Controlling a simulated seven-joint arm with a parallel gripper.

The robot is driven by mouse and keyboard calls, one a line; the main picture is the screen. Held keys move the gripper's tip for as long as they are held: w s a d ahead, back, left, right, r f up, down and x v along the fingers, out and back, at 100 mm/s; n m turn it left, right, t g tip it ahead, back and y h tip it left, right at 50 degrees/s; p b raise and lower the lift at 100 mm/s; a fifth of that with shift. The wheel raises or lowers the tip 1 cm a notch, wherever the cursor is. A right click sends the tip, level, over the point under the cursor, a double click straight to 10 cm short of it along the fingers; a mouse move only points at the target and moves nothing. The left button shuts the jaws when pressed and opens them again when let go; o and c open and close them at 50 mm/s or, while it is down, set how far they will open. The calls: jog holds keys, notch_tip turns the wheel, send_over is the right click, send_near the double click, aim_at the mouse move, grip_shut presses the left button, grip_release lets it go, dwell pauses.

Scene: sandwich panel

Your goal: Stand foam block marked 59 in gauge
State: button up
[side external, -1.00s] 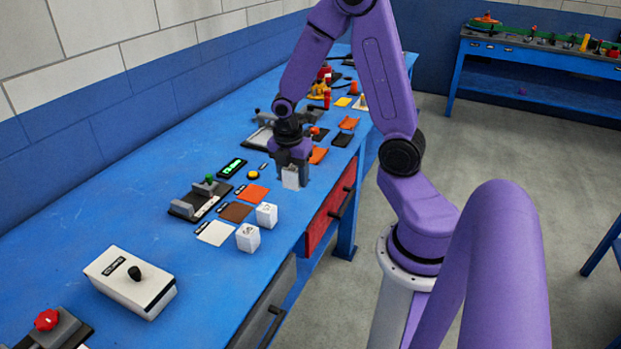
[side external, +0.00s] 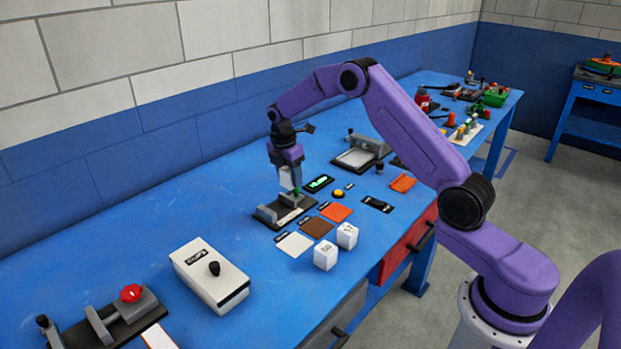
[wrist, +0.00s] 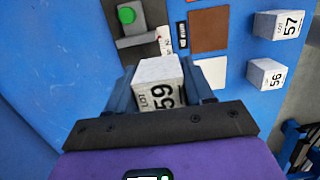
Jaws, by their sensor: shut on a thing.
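My gripper (side external: 287,176) is shut on the white foam block marked 59 (wrist: 158,92). In the wrist view its label reads LOT 59, and it sits between my two fingers. In the side view the block (side external: 285,181) hangs below my gripper, close above the back of the gauge. The gauge (side external: 279,211) is a dark base with grey uprights and a green knob (side external: 296,191). The gauge also shows at the top of the wrist view (wrist: 139,34), beyond the block. Whether the block touches the gauge is not clear.
White blocks marked 56 (wrist: 264,73) and 57 (wrist: 276,25) stand near white, brown and orange pads (side external: 337,212). A lit green display (side external: 318,183) and a yellow button (side external: 338,193) are right of the gauge. A white box (side external: 209,277) stands front left.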

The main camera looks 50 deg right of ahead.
jog(key=shift+w+a+f, duration=0.15)
jog(key=shift+w+a, duration=0.1)
jog(key=shift+w, duration=0.4)
jog(key=shift+w+a+f, duration=0.2)
jog(key=shift+w+a, duration=0.05)
jog(key=shift+w, duration=0.4)
jog(key=shift+w+a+f, duration=0.15)
jog(key=shift+w+a, duration=0.1)
jog(key=shift+w, duration=0.4)
jog(key=shift+f, duration=0.1)
send_over(280, 210)
jog(key=shift+a+f, duration=0.15)
jog(key=shift+f, duration=1.05)
jog(key=shift+a+f, duration=0.15)
jog(key=shift+f, duration=1)
jog(key=shift+f, duration=2)
jog(key=o, duration=1.4)
jog(key=shift+o, duration=0.2)
notch_tip(280, 210, up, 8)
jog(key=shift+r, duration=0.25)
